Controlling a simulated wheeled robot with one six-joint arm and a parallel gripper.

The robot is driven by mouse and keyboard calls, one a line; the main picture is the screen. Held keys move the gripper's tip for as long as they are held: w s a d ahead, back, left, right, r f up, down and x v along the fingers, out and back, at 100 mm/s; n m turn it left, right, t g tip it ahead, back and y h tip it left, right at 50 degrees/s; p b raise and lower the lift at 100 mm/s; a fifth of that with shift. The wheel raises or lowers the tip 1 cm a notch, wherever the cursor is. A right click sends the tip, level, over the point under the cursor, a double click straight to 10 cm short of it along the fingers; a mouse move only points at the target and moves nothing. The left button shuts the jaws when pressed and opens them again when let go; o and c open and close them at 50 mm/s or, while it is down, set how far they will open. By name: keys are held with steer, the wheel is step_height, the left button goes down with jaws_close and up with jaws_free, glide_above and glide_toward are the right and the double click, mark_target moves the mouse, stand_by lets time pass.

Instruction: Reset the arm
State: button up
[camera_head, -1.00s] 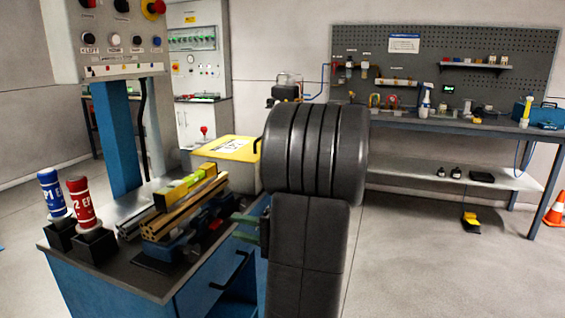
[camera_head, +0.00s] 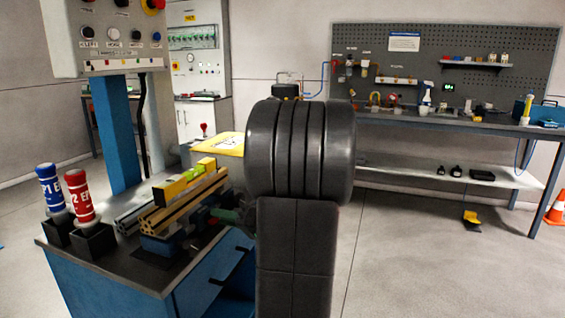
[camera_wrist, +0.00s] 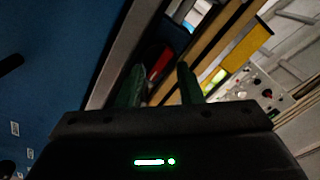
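My gripper (camera_wrist: 159,80) shows two green fingers in the wrist view, apart with a gap between them, so it is open. A red part (camera_wrist: 160,62) shows beyond the gap, and nothing is clearly held. In the head view one green finger (camera_head: 224,215) shows at the right end of the blue vise (camera_head: 160,243) on the workbench; my dark arm hides the rest. I cannot tell whether the finger touches the vise.
The blue workbench (camera_head: 110,283) carries wooden-coloured rails (camera_head: 180,208), a yellow level (camera_head: 176,187), a blue bottle (camera_head: 50,188) and a red bottle (camera_head: 80,195). A yellow box (camera_head: 205,158) stands behind.

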steer(key=shift+s+r+n+p, duration=0.1)
steer(key=shift+n+p, duration=0.4)
steer(key=shift+n, duration=0.85)
steer(key=shift+s+r+n+p, duration=0.1)
steer(key=shift+n+p, duration=0.4)
steer(key=shift+n, duration=0.85)
